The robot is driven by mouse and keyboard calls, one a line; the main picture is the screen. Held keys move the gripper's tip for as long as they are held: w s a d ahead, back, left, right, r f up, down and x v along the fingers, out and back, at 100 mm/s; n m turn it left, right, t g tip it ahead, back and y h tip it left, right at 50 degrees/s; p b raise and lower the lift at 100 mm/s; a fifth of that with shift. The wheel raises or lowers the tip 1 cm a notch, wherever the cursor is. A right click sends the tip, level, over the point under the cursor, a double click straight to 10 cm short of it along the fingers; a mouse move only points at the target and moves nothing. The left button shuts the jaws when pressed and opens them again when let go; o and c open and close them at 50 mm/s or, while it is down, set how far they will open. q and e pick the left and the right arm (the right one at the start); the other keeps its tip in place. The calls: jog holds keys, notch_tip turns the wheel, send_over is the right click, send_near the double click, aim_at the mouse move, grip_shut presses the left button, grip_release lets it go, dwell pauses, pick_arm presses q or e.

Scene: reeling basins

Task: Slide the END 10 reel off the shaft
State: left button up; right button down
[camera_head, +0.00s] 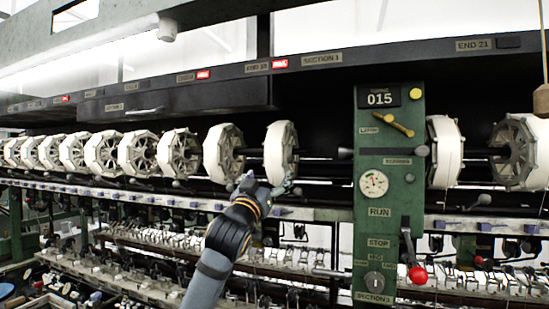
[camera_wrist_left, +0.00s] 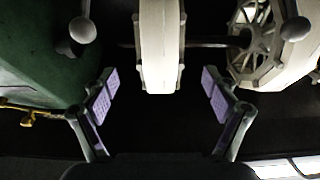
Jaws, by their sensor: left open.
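The reel nearest the green control post, which I take to be the END 10 reel (camera_head: 279,152), is a white ring on a dark horizontal shaft (camera_head: 318,160). In the left wrist view the reel (camera_wrist_left: 160,45) is edge-on between the finger lines, with the shaft (camera_wrist_left: 208,42) running out beside it. My left gripper (camera_head: 268,184) is open just below and in front of this reel; in the wrist view its two purple-padded fingers (camera_wrist_left: 158,88) stand apart on either side, without visible contact. My right gripper does not show.
A neighbouring reel (camera_head: 223,153) sits close on the left, with several more beyond. The green post (camera_head: 385,200) with a red-knobbed lever (camera_head: 417,275) stands to the right. A short stretch of bare shaft separates the reel from the post.

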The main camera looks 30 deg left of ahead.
aim_at(273, 168)
pick_arm(q)
jog(key=p+x, duration=0.1)
jog(key=x, duration=0.1)
jog(key=p+x, duration=0.2)
jog(key=shift+w+r, duration=0.2)
jog(key=shift+r, duration=0.15)
jog(key=shift+w+a+r+p, duration=0.1)
jog(key=shift+w+a+p, duration=0.15)
jog(key=shift+w+p, duration=0.4)
jog(key=shift+w, duration=0.1)
jog(key=shift+c, duration=0.4)
jog(key=c, duration=1.3)
